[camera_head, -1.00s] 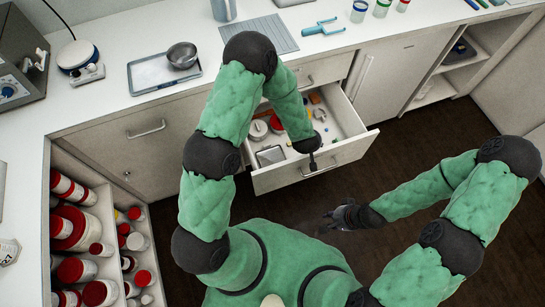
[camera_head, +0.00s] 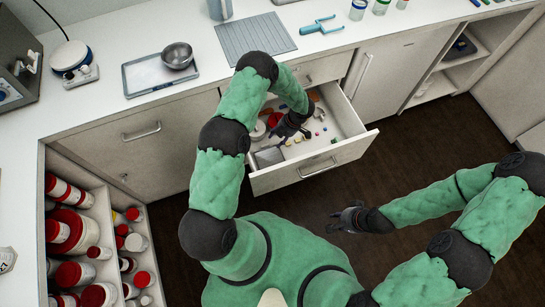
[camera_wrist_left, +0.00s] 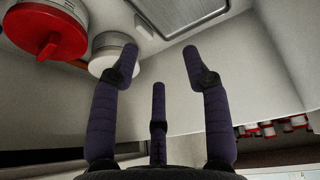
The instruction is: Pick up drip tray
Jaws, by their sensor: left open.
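A flat grey metal tray (camera_head: 269,157), likely the drip tray, lies at the front left corner of the open drawer (camera_head: 325,160). Its rimmed edge also shows at the top of the left wrist view (camera_wrist_left: 178,14). My left gripper (camera_head: 284,136) is over the drawer, just right of and behind the tray. In the left wrist view its fingers (camera_wrist_left: 160,70) are spread, empty and apart from the tray. My right gripper (camera_head: 342,220) hangs over the floor in front of the drawer; its fingers are too small to judge.
A red-lidded jar (camera_wrist_left: 45,25) and a white jar (camera_wrist_left: 112,52) are near the tray, with several small items elsewhere in the drawer. A tray with a metal bowl (camera_head: 177,55) and a ribbed grey mat (camera_head: 255,37) are on the counter. Open shelves stand at left.

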